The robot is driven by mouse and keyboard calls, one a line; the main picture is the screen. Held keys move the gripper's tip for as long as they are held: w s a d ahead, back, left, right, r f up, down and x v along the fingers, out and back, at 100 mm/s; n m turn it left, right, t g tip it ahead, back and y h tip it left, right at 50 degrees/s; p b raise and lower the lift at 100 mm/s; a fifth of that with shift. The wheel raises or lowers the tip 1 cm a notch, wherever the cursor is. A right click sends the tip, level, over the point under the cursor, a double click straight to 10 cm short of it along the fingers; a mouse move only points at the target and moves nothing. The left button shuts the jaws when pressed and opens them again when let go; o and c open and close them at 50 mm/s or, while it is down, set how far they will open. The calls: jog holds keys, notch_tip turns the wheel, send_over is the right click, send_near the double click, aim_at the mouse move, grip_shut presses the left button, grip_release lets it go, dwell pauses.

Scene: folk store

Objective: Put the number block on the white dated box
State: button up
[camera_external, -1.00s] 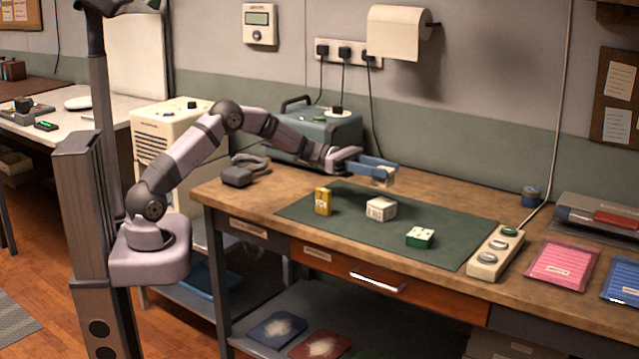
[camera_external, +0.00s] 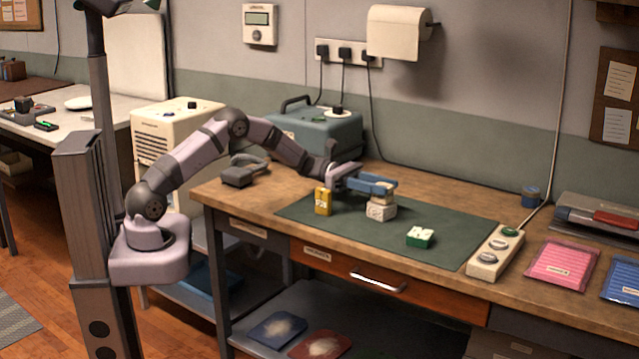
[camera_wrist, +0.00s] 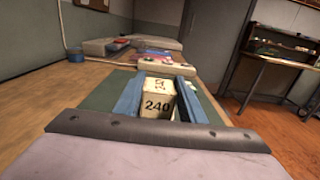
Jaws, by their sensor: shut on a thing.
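My gripper (camera_external: 374,187) has blue fingers and is shut on the number block (camera_external: 384,199), a small beige block. The white dated box (camera_external: 380,212) stands on the green mat directly below the block. The block appears at or just above the box's top; I cannot tell whether they touch.
A yellow box (camera_external: 323,201) stands left of the white box, close under my wrist. A green-and-white block (camera_external: 420,237) lies to the right on the green mat (camera_external: 340,232). A switch strip (camera_external: 495,253) is at the mat's right edge.

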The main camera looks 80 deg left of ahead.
jog(key=shift+f, duration=0.2)
jog(key=o, duration=1)
jog(key=shift+o, duration=0.2)
jog(key=shift+r, duration=0.1)
jog(key=shift+r, duration=0.15)
jog(key=b+v, duration=0.1)
jog(key=v, duration=1.1)
